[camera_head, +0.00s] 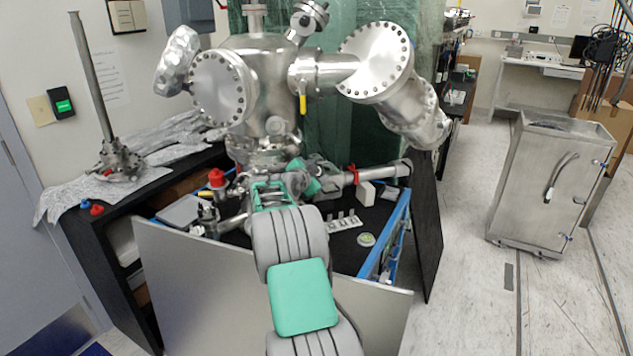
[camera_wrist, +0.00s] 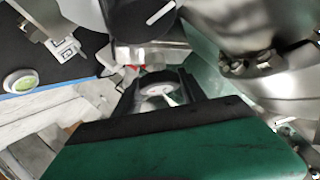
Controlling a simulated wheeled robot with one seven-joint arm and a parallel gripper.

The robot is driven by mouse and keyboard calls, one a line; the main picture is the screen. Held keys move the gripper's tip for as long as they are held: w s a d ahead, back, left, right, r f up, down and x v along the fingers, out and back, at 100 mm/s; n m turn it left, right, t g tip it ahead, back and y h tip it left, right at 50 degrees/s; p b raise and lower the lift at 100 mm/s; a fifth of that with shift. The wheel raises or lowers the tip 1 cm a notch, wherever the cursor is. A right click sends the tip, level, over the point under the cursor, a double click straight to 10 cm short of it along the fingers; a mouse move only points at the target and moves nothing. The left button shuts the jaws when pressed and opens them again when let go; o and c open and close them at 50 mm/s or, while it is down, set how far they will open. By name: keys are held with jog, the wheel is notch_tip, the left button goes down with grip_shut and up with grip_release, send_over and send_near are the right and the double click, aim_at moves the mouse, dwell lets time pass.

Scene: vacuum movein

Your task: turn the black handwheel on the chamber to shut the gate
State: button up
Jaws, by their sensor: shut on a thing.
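The black handwheel (camera_wrist: 138,22) shows at the top middle of the wrist view, with a white mark across its face. My gripper (camera_wrist: 152,56) is at its near side, its fingers closed on it; the exact contact is poorly seen. In the head view my arm reaches over the bench to the lower part of the steel chamber (camera_head: 272,85). My own arm and hand hide most of the handwheel there. The gate itself is not visible.
A steel tube with a red band (camera_head: 352,174) runs right from the chamber's base. A light holder (camera_head: 343,222) and a round green-centred puck (camera_head: 366,240) lie on the dark bench. A red-capped part (camera_head: 216,178) stands left. Chamber flanges (camera_head: 375,62) overhang above.

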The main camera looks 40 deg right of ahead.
jog(key=shift+f+m+g+b, duration=0.1)
jog(key=shift+m+g+b, duration=0.3)
jog(key=shift+m+g, duration=0.55)
jog(key=shift+m+y, duration=0.25)
jog(key=shift+y, duration=0.05)
jog(key=o, duration=1.4)
jog(key=shift+c, duration=0.2)
jog(key=b+v, duration=0.1)
jog(key=v, duration=0.6)
jog(key=shift+s+a+b, duration=0.15)
jog(key=shift+a+b, duration=0.2)
